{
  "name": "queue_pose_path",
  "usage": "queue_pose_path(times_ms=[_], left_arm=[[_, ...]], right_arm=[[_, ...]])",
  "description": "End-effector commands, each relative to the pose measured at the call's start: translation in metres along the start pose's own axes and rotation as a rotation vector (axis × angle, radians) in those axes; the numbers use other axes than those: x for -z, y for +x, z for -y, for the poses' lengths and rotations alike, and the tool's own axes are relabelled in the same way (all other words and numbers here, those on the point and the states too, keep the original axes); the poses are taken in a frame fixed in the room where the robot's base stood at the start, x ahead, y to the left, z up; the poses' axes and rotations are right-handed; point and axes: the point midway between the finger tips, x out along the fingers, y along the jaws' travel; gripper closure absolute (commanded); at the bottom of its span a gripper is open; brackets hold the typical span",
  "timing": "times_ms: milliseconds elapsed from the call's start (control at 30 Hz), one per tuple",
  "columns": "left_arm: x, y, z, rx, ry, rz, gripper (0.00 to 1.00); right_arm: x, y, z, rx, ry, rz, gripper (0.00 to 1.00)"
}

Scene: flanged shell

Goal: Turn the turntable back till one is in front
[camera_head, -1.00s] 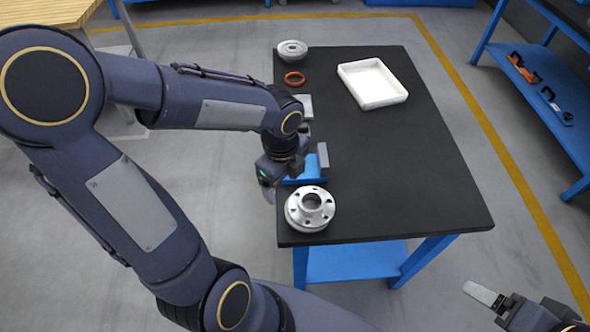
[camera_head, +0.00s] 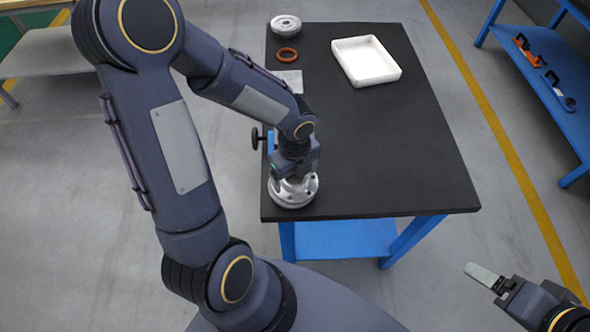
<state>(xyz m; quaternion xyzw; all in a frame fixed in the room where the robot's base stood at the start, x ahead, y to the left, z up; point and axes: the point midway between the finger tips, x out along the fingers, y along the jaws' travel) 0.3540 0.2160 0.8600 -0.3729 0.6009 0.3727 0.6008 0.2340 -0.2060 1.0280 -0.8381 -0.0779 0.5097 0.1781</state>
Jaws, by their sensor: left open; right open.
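A silver round flanged part (camera_head: 294,194) with holes around its rim sits at the near left corner of the black table. My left gripper (camera_head: 294,178) points down right over its middle and hides much of its top and hub. The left gripper is open; its fingertips are hard to make out, and I cannot tell whether they touch the part. No turntable mark or number can be read. My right gripper (camera_head: 486,276) is open and empty, off the table at the lower right.
Behind the flanged part is a blue fixture with a black knob (camera_head: 256,138), mostly hidden by my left arm. Further back are a grey plate (camera_head: 289,80), an orange ring (camera_head: 287,55), a silver disc part (camera_head: 285,24) and a white tray (camera_head: 388,73). The table's right side (camera_head: 400,150) is clear.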

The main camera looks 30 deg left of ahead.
Motion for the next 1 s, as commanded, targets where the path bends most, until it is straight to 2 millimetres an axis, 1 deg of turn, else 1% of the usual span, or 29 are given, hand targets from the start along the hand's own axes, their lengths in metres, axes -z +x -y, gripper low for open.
queue_pose_path(times_ms=[100,733,867,1000], left_arm=[[0.0001,-0.0003,0.0,0.0,0.0,0.0,0.16],[0.0,-0.0006,0.0001,0.0,0.0,0.0,0.98],[0.0002,-0.0012,0.0,-0.001,0.018,0.0,0.98],[0.001,-0.0008,-0.0006,-0.002,0.101,-0.001,0.98]], right_arm=[[0.0001,-0.0001,0.0,0.0,0.0,0.0,0.2],[0.0002,-0.0001,0.0,0.0,0.0,0.0,0.2],[0.001,-0.0019,0.0009,0.0,0.0,0.0,0.2],[0.0037,-0.0072,0.0033,0.0,0.0,0.0,0.2]])
